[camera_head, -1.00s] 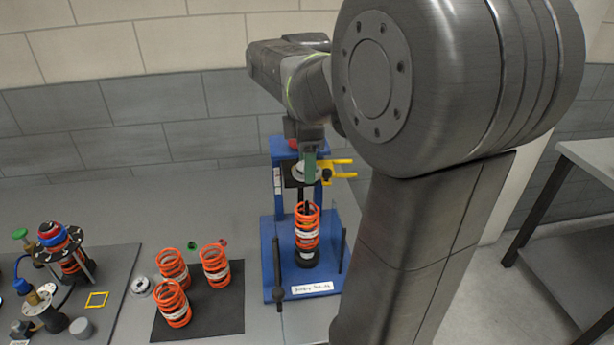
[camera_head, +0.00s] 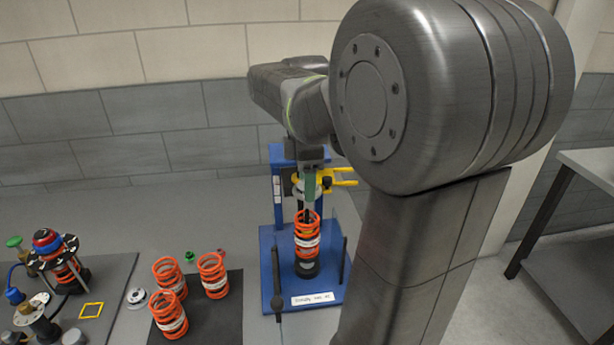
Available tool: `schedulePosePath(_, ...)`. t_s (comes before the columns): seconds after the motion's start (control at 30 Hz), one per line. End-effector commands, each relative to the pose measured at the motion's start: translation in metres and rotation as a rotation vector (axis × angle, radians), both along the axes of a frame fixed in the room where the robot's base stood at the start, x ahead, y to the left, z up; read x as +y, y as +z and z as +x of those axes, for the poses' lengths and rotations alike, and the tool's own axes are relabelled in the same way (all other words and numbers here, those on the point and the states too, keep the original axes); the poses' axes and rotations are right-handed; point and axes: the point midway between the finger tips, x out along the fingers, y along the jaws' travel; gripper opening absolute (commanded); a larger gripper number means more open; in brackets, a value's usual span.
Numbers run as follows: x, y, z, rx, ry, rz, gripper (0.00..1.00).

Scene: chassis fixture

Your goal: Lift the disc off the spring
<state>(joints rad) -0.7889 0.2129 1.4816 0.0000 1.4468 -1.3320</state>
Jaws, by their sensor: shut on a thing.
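The orange coil spring (camera_head: 307,240) stands upright on a dark round seat on the blue fixture (camera_head: 270,265). A dark rod shows at its top. My gripper (camera_head: 310,200) points down just over the spring, its greenish fingers close together. A pale silver disc (camera_head: 297,191) shows behind and beside the fingers, and my gripper is shut on it. The grip itself is partly hidden by the fingers. Whether the disc touches the spring top cannot be told; it looks a little above it.
A yellow clamp (camera_head: 340,177) juts out right beside my gripper. Thin dark posts stand on the fixture's left and right. Three orange springs (camera_head: 168,313) stand on a black mat (camera_head: 228,325) to the left. Another assembly (camera_head: 60,262) is at far left.

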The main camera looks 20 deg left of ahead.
Motion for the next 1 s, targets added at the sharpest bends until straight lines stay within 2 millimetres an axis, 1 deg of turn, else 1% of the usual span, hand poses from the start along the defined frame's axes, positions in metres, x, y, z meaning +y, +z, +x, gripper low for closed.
schedulePosePath(0.03, 0.000, -0.005, 0.000, 0.000, 0.000, 0.000, 0.29)
schedulePosePath(0.7, 0.000, -0.045, 0.000, 0.001, 0.000, -0.001, 0.29)
schedulePosePath(1.0, 0.000, -0.046, 0.000, 0.000, 0.000, 0.000, 0.29)
